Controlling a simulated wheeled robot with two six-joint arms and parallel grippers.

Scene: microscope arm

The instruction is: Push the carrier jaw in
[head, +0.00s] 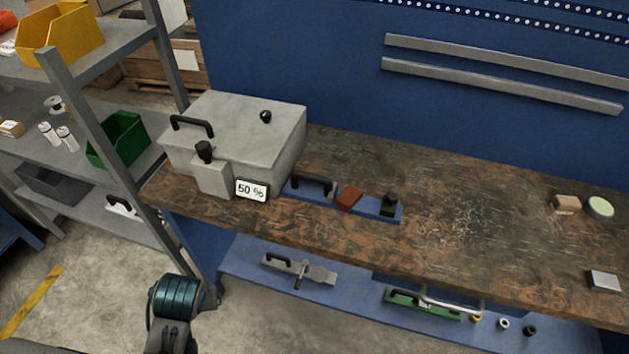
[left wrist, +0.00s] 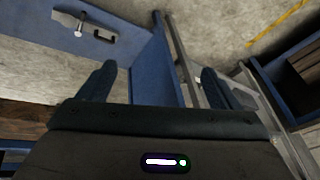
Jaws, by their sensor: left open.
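A blue carrier rail (head: 377,207) lies on the workbench, at the right side of a grey box machine (head: 250,118). A black handle (head: 313,183) stands on the rail near the box. A red-brown block (head: 349,198) sits in the middle, and a black upright piece (head: 389,204) stands at the right end. I cannot tell for sure which part is the carrier jaw. My left gripper (left wrist: 157,72) is open and empty in the left wrist view, over the floor and shelf area. In the head view only my left arm shows, low and away from the carrier. My right gripper is not visible.
A "50 %" sign (head: 252,190) stands at the box front. The workbench (head: 470,220) is mostly clear to the right, with small blocks at its far right. A lower blue shelf (head: 345,302) holds tools. A grey rack (head: 95,120) with bins stands left.

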